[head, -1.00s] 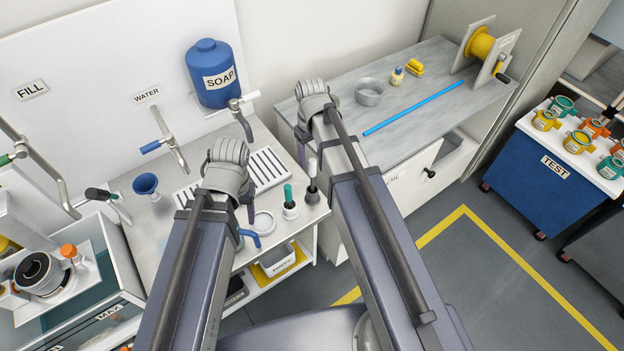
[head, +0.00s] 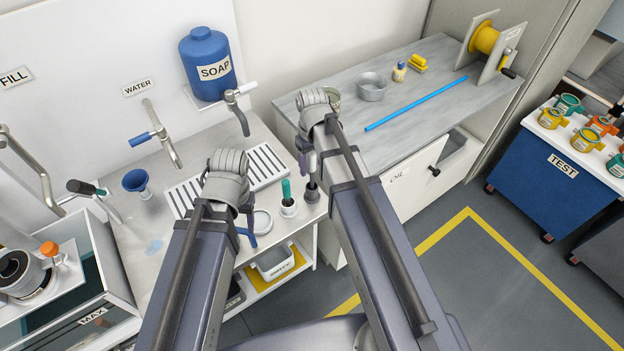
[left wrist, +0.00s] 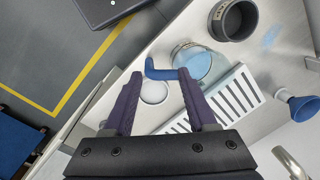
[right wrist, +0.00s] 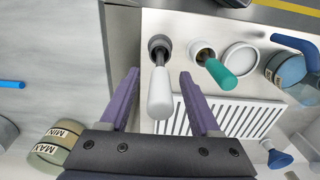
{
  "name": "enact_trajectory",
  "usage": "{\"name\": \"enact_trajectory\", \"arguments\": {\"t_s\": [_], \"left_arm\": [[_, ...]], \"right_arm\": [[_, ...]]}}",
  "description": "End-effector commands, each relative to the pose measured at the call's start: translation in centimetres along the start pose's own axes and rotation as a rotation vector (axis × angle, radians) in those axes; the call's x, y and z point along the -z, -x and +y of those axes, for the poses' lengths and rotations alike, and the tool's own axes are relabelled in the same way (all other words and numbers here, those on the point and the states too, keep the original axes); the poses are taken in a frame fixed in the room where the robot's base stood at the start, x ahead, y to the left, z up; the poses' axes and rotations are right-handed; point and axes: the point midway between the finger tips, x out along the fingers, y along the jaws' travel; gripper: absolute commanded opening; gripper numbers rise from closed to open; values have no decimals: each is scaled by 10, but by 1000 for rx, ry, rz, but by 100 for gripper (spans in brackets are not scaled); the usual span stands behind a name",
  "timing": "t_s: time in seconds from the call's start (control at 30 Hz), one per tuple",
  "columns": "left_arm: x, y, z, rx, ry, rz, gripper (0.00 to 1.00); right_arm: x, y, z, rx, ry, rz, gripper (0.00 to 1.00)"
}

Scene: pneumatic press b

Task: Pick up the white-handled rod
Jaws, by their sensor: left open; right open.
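The white-handled rod (head: 311,163) stands with its dark shaft in a dark grey holder (head: 311,193) at the right end of the sink counter. In the right wrist view its white handle (right wrist: 160,92) points towards the camera, between the two finger lines. My right gripper (right wrist: 159,74) is open and empty; whether the handle is at finger depth I cannot tell. In the head view the right gripper (head: 304,150) is beside the handle's top. My left gripper (left wrist: 160,78) is open and empty above the counter, near a blue curved handle (left wrist: 160,72) on a glass vessel.
A teal-handled rod (right wrist: 219,73) stands in a white holder close beside the white-handled one. A white round dish (right wrist: 241,57) and slotted drain rack (right wrist: 225,118) are near. A green-banded cup (right wrist: 55,140) and blue rod (head: 415,103) are on the grey bench.

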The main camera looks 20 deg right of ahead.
Motion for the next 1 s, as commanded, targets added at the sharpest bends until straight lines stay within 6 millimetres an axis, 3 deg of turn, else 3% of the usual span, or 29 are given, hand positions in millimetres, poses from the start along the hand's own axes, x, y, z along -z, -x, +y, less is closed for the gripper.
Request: {"name": "enact_trajectory", "arguments": {"t_s": [0.17,0.73,1.0], "left_arm": [[0,1,0,0,0,0,57],[0,1,0,0,0,0,57],[0,1,0,0,0,0,57]], "right_arm": [[0,1,0,0,0,0,64],[0,1,0,0,0,0,0],[0,1,0,0,0,0,0]]}}
